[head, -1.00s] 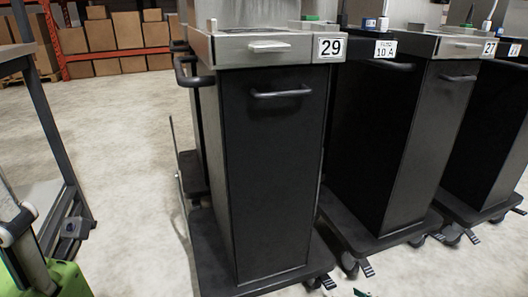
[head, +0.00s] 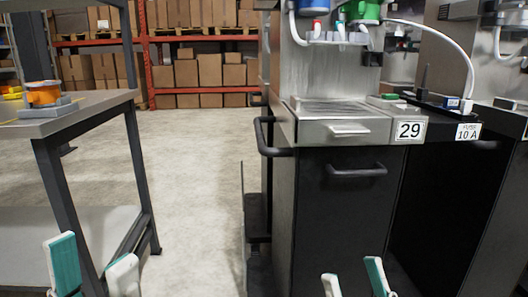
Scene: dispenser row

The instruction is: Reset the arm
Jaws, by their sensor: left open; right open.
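My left gripper (head: 91,251) shows at the bottom left of the head view, its two teal-and-white fingers apart with nothing between them. It appears in front of the workbench's lower part. My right gripper (head: 352,269) shows at the bottom, right of the middle, its fingers also apart and empty. Only the finger ends of both grippers are in view; the arms are cut off by the lower edge.
A workbench (head: 70,119) stands at the left with an orange device (head: 44,93) on it. Dispenser 29 has a side handle (head: 266,138) and a front handle (head: 357,170). Another dispenser stands right of it. Open floor (head: 195,170) lies between, with shelved boxes (head: 200,68) behind.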

